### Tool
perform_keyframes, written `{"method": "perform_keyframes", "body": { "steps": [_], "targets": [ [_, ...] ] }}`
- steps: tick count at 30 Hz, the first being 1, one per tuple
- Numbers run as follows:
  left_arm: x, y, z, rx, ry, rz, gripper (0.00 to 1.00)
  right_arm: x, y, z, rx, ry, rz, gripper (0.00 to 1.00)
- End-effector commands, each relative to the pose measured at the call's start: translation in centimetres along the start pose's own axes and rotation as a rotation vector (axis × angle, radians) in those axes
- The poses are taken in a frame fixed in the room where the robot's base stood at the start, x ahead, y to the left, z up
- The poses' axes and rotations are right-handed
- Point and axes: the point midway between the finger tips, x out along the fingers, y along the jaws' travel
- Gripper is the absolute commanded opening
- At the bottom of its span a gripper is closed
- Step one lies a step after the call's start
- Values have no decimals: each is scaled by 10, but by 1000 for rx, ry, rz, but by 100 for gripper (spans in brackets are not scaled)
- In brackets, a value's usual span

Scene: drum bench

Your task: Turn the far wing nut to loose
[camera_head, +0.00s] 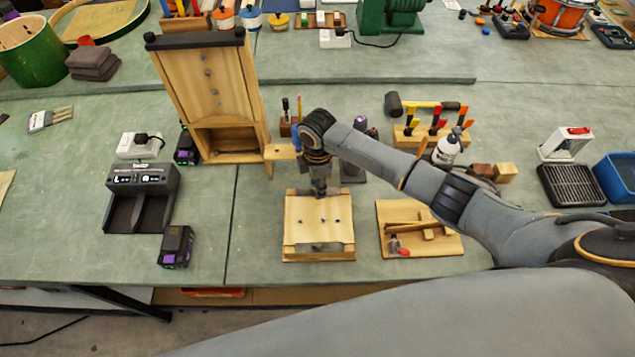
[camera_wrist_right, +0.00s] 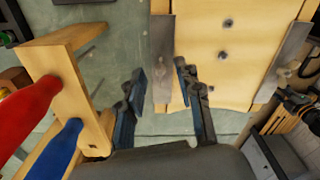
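A small wooden board (camera_head: 318,230) lies near the bench's front edge, with a metal bar along its near and far ends. My right gripper (camera_head: 319,192) reaches down over the far end and hides the far wing nut in the head view. In the right wrist view the gripper (camera_wrist_right: 161,72) is open, its fingers apart on either side of the far metal bar (camera_wrist_right: 162,30). A faint grey shape on that bar between the fingertips may be the far wing nut; I cannot tell how it is turned. The near bar (camera_wrist_right: 290,52) carries another small nut. My left gripper is not in view.
A wooden rack (camera_wrist_right: 60,60) with red and blue handles stands close beyond the gripper. A tall wooden frame (camera_head: 207,90) stands at back left. A tray of wood pieces (camera_head: 415,232) lies right of the board.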

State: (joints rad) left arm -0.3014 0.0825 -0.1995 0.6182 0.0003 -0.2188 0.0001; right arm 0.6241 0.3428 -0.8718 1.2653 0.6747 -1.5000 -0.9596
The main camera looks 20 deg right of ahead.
Motion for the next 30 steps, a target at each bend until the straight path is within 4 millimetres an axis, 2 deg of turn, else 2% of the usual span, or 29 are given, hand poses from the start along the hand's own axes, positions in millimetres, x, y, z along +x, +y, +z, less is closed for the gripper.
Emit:
{"method": "perform_keyframes", "body": {
  "steps": [5, 12, 18, 23, 30],
  "targets": [
    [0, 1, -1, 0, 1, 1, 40, -24, 2, 0, -1, 1, 5, 35],
    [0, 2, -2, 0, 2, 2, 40, -76, 2, 0, -1, 1, 6, 35],
    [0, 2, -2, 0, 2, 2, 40, -107, 1, 0, 1, 1, 4, 35],
    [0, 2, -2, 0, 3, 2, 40, -118, 1, 0, 0, 0, 3, 35],
    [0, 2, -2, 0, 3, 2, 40, -119, 1, 0, 0, 0, 2, 35]
  ]
}}
